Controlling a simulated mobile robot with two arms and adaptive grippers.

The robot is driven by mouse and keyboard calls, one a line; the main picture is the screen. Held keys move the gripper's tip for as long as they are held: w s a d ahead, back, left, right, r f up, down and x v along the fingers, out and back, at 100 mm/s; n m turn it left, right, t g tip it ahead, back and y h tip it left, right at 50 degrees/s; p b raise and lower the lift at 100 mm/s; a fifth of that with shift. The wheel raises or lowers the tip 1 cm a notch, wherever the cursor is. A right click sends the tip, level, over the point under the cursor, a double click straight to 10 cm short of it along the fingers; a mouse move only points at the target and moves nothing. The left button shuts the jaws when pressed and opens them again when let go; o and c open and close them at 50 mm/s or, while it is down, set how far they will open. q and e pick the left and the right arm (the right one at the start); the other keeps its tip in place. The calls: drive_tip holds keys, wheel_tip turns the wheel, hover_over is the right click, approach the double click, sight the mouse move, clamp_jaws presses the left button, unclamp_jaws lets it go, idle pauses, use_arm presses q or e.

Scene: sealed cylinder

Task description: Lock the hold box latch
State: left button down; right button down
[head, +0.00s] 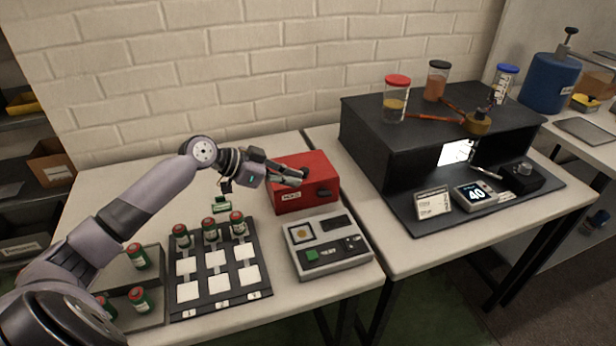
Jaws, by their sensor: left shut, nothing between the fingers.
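The red hold box (313,174) stands at the back right of the left table, with a white label on its front and its lid down. A dark latch knob (323,193) shows on the right part of its front face; I cannot tell whether it is locked. My left gripper (303,175) is shut and empty, with its fingers in front of the box's upper front, just left of and above the knob. I cannot tell whether the fingertips touch the box. My right gripper is not in view.
A black rack (217,297) with several green-and-red cylinders and white squares lies in front. A grey device (328,260) with a green button sits before the box. A tray of cylinders (152,312) is at left. A black booth (375,147) stands on the right table.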

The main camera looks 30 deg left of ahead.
use_arm(q)
drive_tip(key=shift+s+a+f, duration=0.15)
drive_tip(key=shift+s+a, duration=0.5)
drive_tip(key=shift+s, duration=0.1)
